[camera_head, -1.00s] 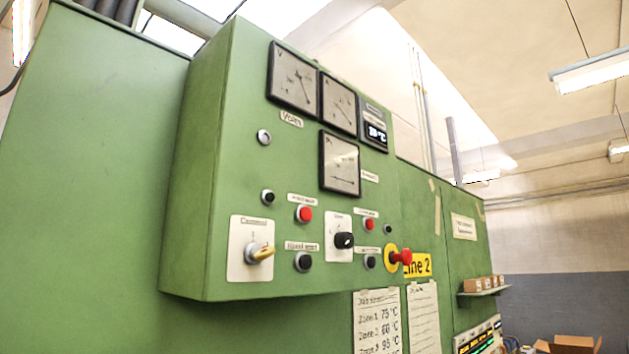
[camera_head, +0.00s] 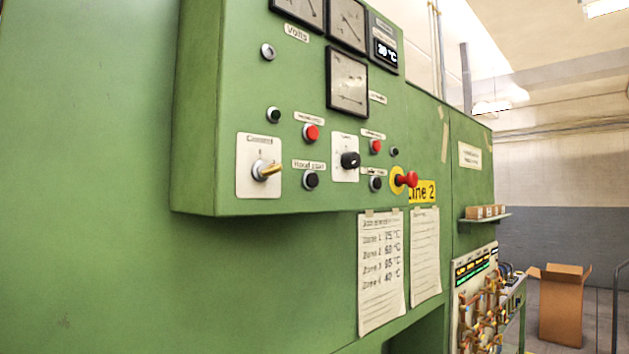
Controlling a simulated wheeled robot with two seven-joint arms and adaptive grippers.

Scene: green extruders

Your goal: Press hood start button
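The hood start button is a round black push button (camera_head: 311,180) under a small white label that reads "Hood start" (camera_head: 308,164). It sits on the front of the green control box (camera_head: 230,110), right of the yellow-handled selector switch (camera_head: 266,171) and below a red button (camera_head: 311,132). Nothing covers it. Neither of my grippers shows in the head view.
A black rotary knob (camera_head: 350,160), another black button (camera_head: 376,184) and a red emergency stop on a yellow ring (camera_head: 405,180) sit to the right. The box juts out from the green cabinet (camera_head: 90,200). A cardboard box (camera_head: 562,305) stands on the floor at right.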

